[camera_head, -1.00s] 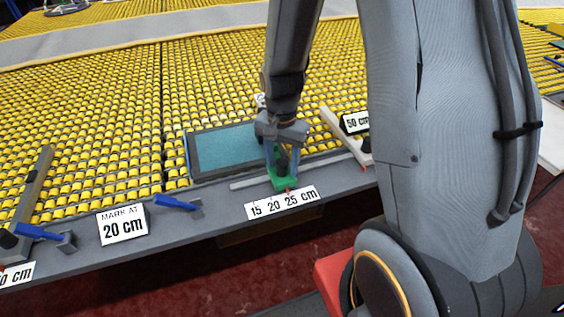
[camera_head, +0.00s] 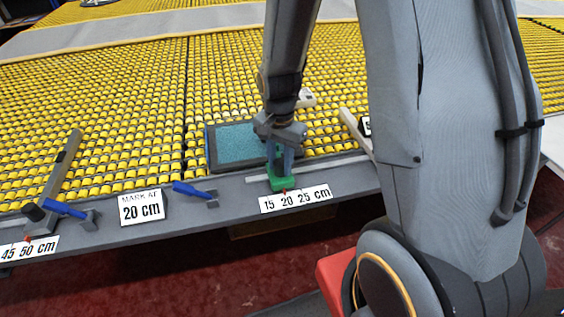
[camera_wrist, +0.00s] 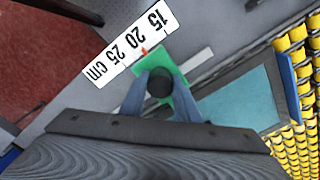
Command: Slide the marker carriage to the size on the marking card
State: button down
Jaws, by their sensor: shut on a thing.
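The marker carriage (camera_head: 281,184) is a green block with a black knob and a red pointer, on a pale rail (camera_head: 338,168) along the table's front edge. My gripper (camera_head: 280,163) reaches down onto it and is shut on the knob. The wrist view shows the knob (camera_wrist: 160,84) between my fingers on the green block (camera_wrist: 180,92). The size scale (camera_head: 296,198) reads 15, 20, 25 cm. The red pointer (camera_wrist: 144,50) stands at about the 20 mark. The marking card (camera_head: 141,207) reads "MARK AT 20 cm" and stands left of the scale.
A teal panel (camera_head: 235,146) with a dark frame lies behind the rail. A blue-handled clamp (camera_head: 193,190) sits between card and scale. At the left, a grey bar (camera_head: 58,170) and a second scale (camera_head: 30,248) reach the edge. Yellow rollers (camera_head: 110,110) cover the table behind.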

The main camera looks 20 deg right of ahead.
jog(key=c, duration=1.4)
grip_release()
jog(key=shift+o, duration=0.2)
jog(key=shift+r+b, duration=0.65)
jog(key=shift+r, duration=3.3)
jog(key=s+d+r+n+t, duration=0.1)
jog(key=s+r+n, duration=0.1)
jog(key=s+n, duration=0.7)
jog(key=shift+s+d+n, duration=0.15)
jog(key=shift+d+n, duration=0.1)
jog(key=shift+n, duration=0.25)
